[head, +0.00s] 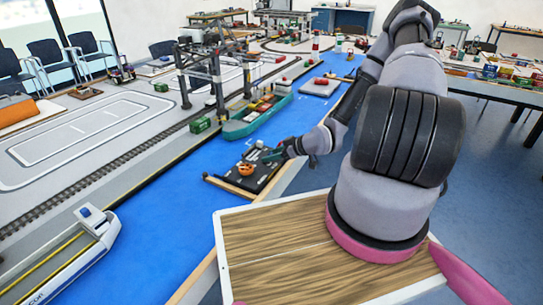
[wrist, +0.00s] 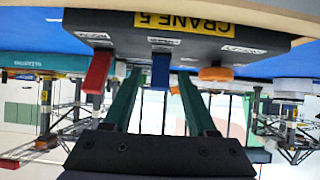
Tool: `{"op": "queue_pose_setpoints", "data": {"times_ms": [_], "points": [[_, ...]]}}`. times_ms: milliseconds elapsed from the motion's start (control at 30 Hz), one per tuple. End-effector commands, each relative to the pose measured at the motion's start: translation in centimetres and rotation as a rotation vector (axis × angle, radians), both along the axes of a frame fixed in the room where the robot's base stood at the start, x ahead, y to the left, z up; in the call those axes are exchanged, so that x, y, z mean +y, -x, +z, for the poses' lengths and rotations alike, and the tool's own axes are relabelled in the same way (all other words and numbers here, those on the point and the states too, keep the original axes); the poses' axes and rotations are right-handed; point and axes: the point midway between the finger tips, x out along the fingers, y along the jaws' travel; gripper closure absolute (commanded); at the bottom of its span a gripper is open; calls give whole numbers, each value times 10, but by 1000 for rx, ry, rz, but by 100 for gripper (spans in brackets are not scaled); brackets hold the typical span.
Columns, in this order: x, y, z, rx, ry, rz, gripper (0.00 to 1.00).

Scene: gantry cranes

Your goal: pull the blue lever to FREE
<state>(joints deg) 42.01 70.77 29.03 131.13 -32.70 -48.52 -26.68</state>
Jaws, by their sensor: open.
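The blue lever (wrist: 160,70) hangs from the dark control box (wrist: 200,38) labelled CRANE 5 in the wrist view, which is upside down. My gripper (wrist: 159,78) has two teal fingers, open and empty. The blue lever shows between them, apart from both; how deep it sits between them I cannot tell. A white label (wrist: 163,41) sits beside the lever; its text is too small to read. In the head view my gripper (head: 272,156) is low at the control box (head: 262,175), and the blue lever is not clear there.
A red lever (wrist: 98,72) is left of the blue one and an orange knob (wrist: 215,74) is right of it, both close to my fingers. The orange knob also shows in the head view (head: 246,168). A green ship (head: 257,117) and gantry crane (head: 212,75) stand beyond the box.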

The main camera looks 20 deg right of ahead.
Motion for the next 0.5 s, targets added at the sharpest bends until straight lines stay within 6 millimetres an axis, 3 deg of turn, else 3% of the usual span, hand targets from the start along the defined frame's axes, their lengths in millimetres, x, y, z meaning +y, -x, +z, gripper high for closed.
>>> {"op": "queue_pose_setpoints", "data": {"times_ms": [500], "points": [[-55,53,49,1,1,-4,43]]}}
